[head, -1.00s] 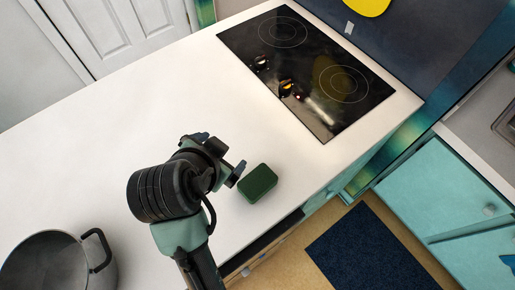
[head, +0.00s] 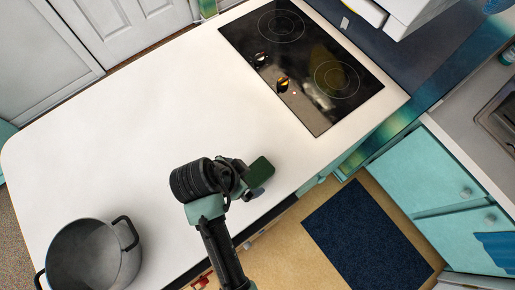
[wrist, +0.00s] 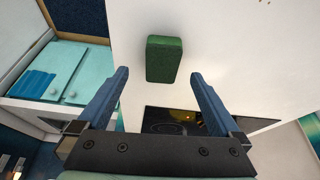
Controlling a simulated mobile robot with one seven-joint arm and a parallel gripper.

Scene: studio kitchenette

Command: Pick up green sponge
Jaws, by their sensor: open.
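The green sponge (head: 259,171) is a dark green block on the white counter, near the counter's front edge in the head view. It also shows whole in the wrist view (wrist: 163,59), upper middle. My gripper (wrist: 159,78) is open and empty, with its two blue fingers spread wide. In the wrist view the sponge appears between and a little beyond the fingertips. In the head view my gripper (head: 251,181) is right beside the sponge and partly covers its near side. I cannot tell whether they touch.
A black cooktop (head: 303,65) is set in the white counter (head: 120,130) beyond the sponge. A grey pot (head: 88,255) stands at the lower left. The counter's front edge is close by, with a dark blue mat (head: 365,240) on the floor below. The counter's middle is clear.

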